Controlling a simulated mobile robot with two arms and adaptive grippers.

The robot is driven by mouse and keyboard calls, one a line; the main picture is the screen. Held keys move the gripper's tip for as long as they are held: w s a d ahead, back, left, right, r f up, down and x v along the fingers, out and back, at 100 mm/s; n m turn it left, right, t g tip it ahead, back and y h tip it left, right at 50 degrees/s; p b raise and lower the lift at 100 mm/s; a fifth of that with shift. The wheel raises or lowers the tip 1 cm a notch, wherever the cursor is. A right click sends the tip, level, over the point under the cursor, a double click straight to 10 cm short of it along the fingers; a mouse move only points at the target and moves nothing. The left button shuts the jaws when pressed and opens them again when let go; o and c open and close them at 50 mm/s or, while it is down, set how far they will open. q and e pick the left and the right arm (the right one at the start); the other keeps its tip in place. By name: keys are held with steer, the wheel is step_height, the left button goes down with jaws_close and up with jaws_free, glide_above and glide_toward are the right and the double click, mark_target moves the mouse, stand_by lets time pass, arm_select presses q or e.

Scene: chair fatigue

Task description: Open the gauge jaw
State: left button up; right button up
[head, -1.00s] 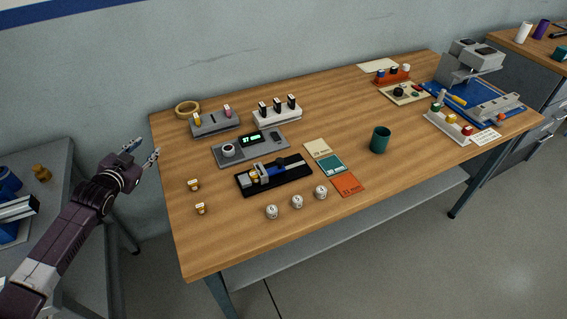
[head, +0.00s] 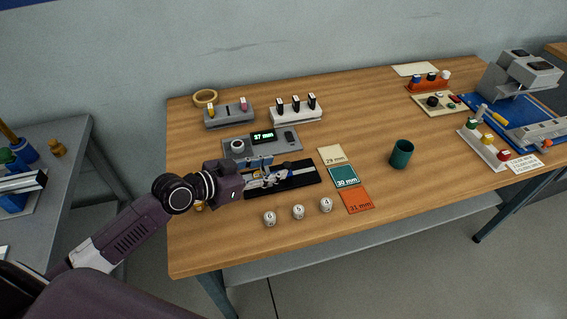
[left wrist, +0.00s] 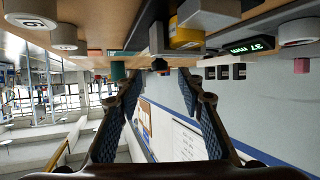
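The gauge is a black base (head: 305,178) with a light rail, near the table's front left. Its jaw area is largely covered by my left gripper (head: 272,178) in the head view. In the left wrist view, which is upside down, a grey jaw block (left wrist: 210,12) and a yellow part (left wrist: 185,36) show close by, above the fingers. My left gripper also shows there (left wrist: 150,98), its two fingers spread with nothing seen between them. The grey readout unit (head: 232,150) behind the gauge has a display (head: 263,135) showing 37 mm. My right gripper is out of view.
Three white numbered knobs (head: 298,212) stand in front of the gauge. Cards marked 29, 30 and 31 mm (head: 344,177) lie right of it, then a green cup (head: 401,154). Two block racks (head: 296,115) stand behind.

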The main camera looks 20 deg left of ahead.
mark_target(285, 165)
arm_select(q)
steer(key=shift+x, duration=2.15)
steer(key=shift+c, duration=0.2)
jaws_close()
